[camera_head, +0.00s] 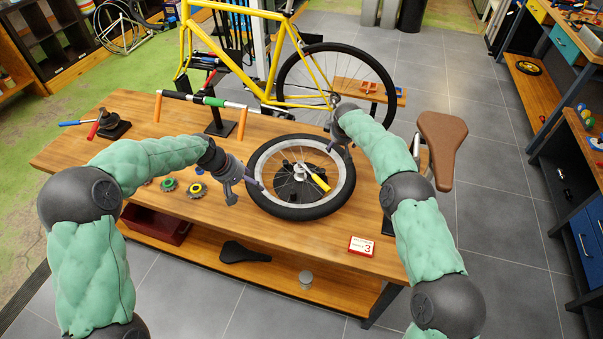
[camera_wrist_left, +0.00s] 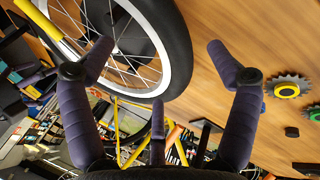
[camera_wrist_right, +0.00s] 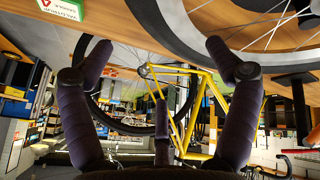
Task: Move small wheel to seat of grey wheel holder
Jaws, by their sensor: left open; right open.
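The small wheel (camera_head: 300,213), with a black tyre and silver rim, lies on the wooden table (camera_head: 215,225). A dark round piece (camera_head: 287,187) with a silver upright part shows inside its rim; I cannot tell whether this is the grey wheel holder. My left gripper (camera_head: 244,191) is open at the wheel's left edge. The tyre (camera_wrist_left: 180,50) lies beyond its spread fingers in the left wrist view. My right gripper (camera_head: 339,149) is open at the wheel's upper right edge. In the right wrist view the tyre (camera_wrist_right: 165,35) is above the fingers. Nothing is between either pair of fingers.
A yellow bicycle (camera_head: 240,12) stands behind the table. A stand (camera_head: 220,127) is at the table's back. Green and yellow sprockets (camera_head: 196,190) lie left of the wheel. A red and white card (camera_head: 361,246) is near the front edge. A brown saddle (camera_head: 441,140) is at the right.

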